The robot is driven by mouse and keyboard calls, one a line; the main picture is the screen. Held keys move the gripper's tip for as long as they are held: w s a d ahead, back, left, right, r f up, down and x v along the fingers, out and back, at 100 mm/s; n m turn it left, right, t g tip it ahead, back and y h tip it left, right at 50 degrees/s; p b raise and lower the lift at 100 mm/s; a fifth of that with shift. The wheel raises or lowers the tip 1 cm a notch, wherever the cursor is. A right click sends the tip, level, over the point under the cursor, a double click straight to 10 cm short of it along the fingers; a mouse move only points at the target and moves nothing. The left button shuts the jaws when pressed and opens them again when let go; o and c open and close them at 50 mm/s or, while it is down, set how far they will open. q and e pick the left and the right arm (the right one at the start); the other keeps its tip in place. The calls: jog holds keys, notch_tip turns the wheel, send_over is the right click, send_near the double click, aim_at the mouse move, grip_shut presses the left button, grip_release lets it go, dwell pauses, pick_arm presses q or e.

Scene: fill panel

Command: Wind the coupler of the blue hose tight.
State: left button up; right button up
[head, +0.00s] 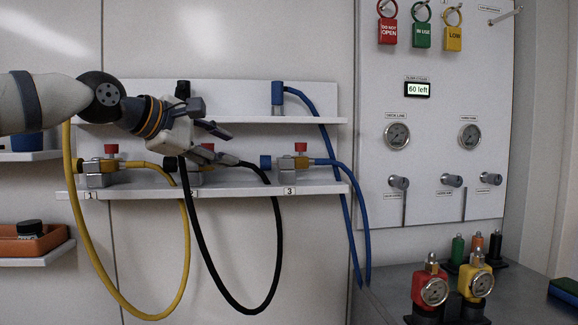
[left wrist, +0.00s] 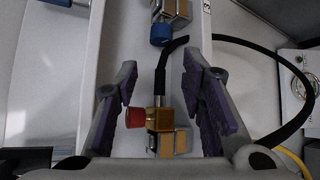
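The blue hose (head: 333,110) hangs from a blue end piece on the upper shelf (head: 277,92). A blue line also runs right from the fitting with a red knob (head: 300,148) at place 3, whose left end is a blue cap (head: 265,162). A blue cap (left wrist: 160,34) shows at the top of the left wrist view. My left gripper (head: 228,147) is over place 2, left of the blue cap. Its fingers stand apart around the black hose (left wrist: 161,78) and near a brass fitting with a red knob (left wrist: 136,118), gripping nothing. My right gripper is not in view.
A yellow hose (head: 184,245) and the black hose loop below the lower shelf (head: 240,188). A panel with gauges (head: 397,135) and a display reading "60 left" (head: 417,89) is on the right. A grey bench (head: 385,290) carries red and yellow gauge units.

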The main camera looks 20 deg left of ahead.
aim_at(265, 163)
pick_arm(q)
jog(key=x, duration=1.1)
jog(key=shift+s+d+f+b, duration=0.1)
jog(key=shift+d+f+b, duration=0.05)
jog(key=shift+f+b, duration=0.25)
jog(key=shift+d, duration=0.1)
jog(key=shift+r, duration=0.25)
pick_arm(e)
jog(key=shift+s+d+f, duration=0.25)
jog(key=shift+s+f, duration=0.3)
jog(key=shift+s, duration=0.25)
